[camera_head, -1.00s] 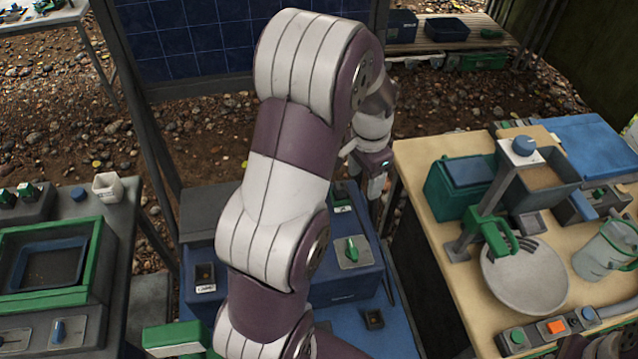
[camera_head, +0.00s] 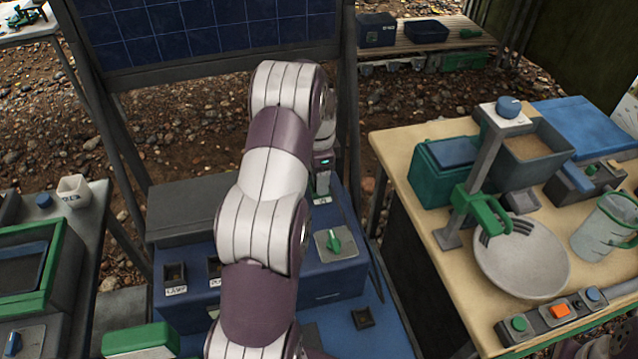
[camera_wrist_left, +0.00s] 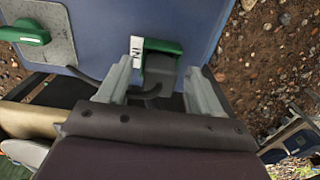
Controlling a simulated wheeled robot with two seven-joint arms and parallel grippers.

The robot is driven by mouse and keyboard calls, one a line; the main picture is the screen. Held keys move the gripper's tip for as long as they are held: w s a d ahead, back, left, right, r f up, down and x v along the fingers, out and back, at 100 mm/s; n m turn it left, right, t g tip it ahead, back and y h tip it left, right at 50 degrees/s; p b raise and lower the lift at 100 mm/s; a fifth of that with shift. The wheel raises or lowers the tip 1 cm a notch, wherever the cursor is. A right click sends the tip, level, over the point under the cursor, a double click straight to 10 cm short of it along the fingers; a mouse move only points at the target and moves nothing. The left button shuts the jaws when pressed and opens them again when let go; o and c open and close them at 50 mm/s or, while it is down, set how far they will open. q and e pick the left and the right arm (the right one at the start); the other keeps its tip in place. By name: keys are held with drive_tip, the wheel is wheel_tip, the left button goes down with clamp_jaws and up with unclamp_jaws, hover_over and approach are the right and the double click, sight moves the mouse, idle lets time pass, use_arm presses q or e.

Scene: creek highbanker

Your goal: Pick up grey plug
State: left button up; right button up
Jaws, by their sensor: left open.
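In the left wrist view a dark grey plug (camera_wrist_left: 160,68) sits against a green socket (camera_wrist_left: 160,46) beside a white label, on the blue box. A dark cable bends near the plug. My left gripper (camera_wrist_left: 158,76) is open, with one finger on each side of the plug. I cannot tell whether the fingers touch it. In the head view my left gripper (camera_head: 322,182) is at the blue box (camera_head: 305,285), behind my arm, and the plug cannot be made out there. My right gripper is not in view.
The blue box also carries a green knob (camera_head: 334,241) and dark sockets (camera_head: 174,277). A solar panel (camera_head: 205,30) stands behind it. A tan table (camera_head: 400,150) with a green box (camera_head: 450,165) and a pan (camera_head: 520,262) is at right. A grey bench is at left.

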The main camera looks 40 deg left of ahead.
use_arm(q)
drive_tip(key=c, duration=1.2)
